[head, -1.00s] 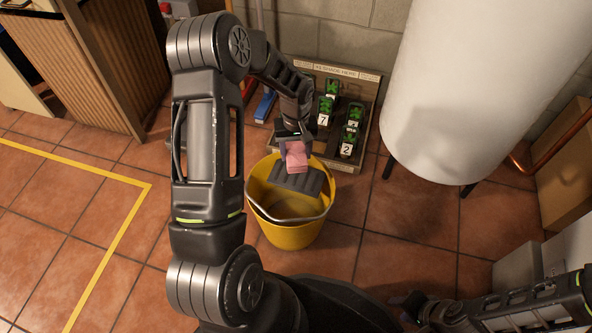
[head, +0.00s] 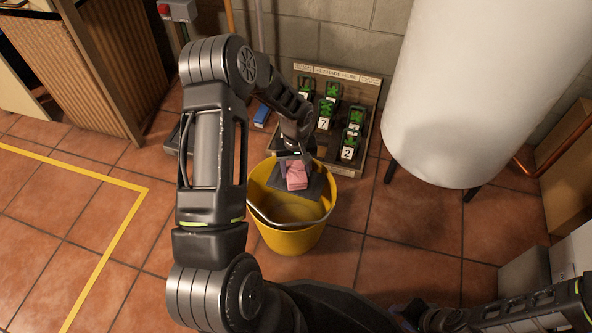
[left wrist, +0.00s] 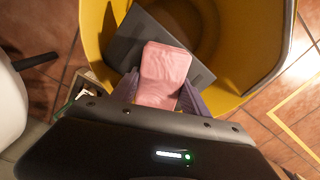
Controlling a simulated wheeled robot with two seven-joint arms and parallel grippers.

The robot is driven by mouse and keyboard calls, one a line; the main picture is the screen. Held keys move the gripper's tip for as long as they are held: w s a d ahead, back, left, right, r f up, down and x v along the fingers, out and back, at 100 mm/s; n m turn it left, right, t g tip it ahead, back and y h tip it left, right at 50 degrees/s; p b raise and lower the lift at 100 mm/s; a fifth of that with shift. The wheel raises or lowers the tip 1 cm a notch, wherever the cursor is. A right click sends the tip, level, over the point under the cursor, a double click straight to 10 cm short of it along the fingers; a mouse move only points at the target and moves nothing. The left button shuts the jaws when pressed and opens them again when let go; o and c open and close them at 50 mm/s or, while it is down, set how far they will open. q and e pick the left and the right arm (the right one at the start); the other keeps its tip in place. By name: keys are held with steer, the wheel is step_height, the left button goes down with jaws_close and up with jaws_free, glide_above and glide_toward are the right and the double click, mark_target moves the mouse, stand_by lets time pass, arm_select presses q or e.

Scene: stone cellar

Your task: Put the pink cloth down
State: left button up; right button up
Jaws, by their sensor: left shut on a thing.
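The pink cloth (head: 297,177) is a small folded piece held in my left gripper (head: 294,160), which points down over the yellow bucket (head: 291,240). In the left wrist view the cloth (left wrist: 162,75) sits between the two purple-grey fingers, which are shut on it. Beneath it is a dark grey plate (left wrist: 190,68) at the bucket's rim. I cannot tell whether the cloth touches the plate. The yellow bucket (left wrist: 265,35) appears empty in the part that shows. My right arm shows at the lower right of the head view; its fingertips are not clear.
A rack (head: 372,110) with several numbered green-topped items stands against the wall behind the bucket. A white tank (head: 465,90) on legs stands at the right. A blue object (head: 261,115) lies left of the rack. The tiled floor (head: 75,210) at the left is clear, with a yellow line.

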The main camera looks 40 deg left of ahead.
mark_target(296, 169)
arm_select(q)
steer(key=shift+f, duration=0.15)
steer(key=o, duration=1.3)
steer(key=shift+r, duration=0.2)
step_height(296, 169, up, 12)
steer(key=p, duration=0.4)
steer(key=shift+p, duration=0.4)
